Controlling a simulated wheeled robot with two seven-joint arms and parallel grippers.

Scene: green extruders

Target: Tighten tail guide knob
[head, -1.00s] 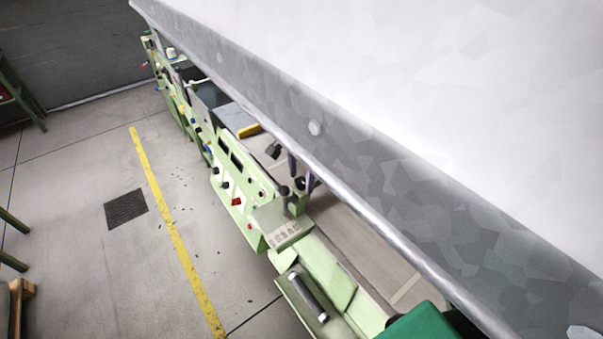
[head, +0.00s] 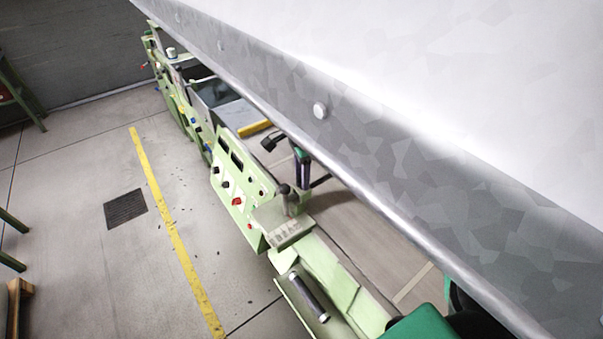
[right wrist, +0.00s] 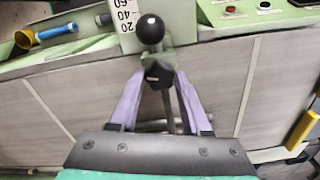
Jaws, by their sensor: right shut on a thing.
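The tail guide knob (right wrist: 158,75) is a black knob on the green machine, seen in the right wrist view just below a black ball-topped lever (right wrist: 150,29). My right gripper (right wrist: 161,77) has its two purple fingers on either side of the black knob and is shut on it. In the head view my right gripper (head: 302,170) shows as a dark and green shape beside the green machine (head: 232,190), partly hidden behind a big metal panel. The knob cannot be made out clearly there. My left gripper is not in view.
The large grey panel (head: 400,170) covers the upper right of the head view. A white scale (right wrist: 126,22) stands beside the lever. A yellow and blue tool (right wrist: 45,35) lies at left. The floor left of the yellow line (head: 170,230) is mostly clear.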

